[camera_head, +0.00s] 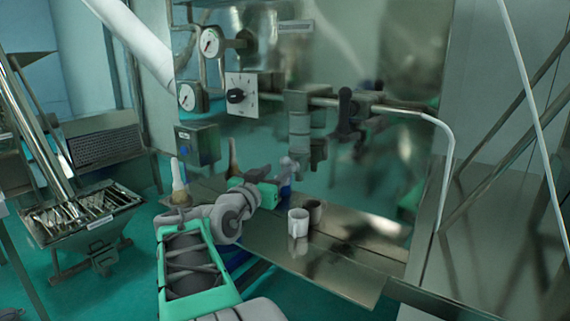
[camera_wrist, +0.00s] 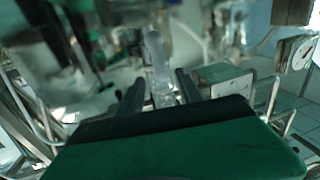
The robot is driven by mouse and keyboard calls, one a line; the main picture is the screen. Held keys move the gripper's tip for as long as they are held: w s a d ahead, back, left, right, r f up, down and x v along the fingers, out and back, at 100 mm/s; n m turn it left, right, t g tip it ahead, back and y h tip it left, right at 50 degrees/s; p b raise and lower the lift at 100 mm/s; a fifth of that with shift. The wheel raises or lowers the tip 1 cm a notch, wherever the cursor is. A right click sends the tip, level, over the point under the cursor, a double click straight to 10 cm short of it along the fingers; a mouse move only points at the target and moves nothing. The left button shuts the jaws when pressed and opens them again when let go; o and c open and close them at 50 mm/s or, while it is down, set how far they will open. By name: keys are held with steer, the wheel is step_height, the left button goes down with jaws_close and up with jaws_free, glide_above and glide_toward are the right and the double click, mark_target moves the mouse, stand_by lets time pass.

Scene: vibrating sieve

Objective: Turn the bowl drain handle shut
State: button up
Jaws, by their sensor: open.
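A pale grey lever with a rounded end (camera_wrist: 155,55) stands upright in the wrist view, probably the bowl drain handle. My gripper (camera_wrist: 160,88) is open, with one dark finger on each side of the lever in the wrist view. I cannot tell whether the lever is fully between the fingers or just beyond them. In the head view my arm reaches forward to the lever, and the fingertips are too small to make out.
A black-handled valve (camera_head: 346,112) sits on a pipe above. A grey box (camera_head: 198,145) and a knob panel (camera_head: 240,95) are behind.

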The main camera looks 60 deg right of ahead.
mark_target(283, 165)
steer(key=d+p, duration=0.2)
steer(key=d, duration=0.4)
steer(key=shift+w+d+f, duration=0.1)
steer(key=shift+w+d, duration=0.05)
steer(key=shift+d, duration=0.25)
jaws_close()
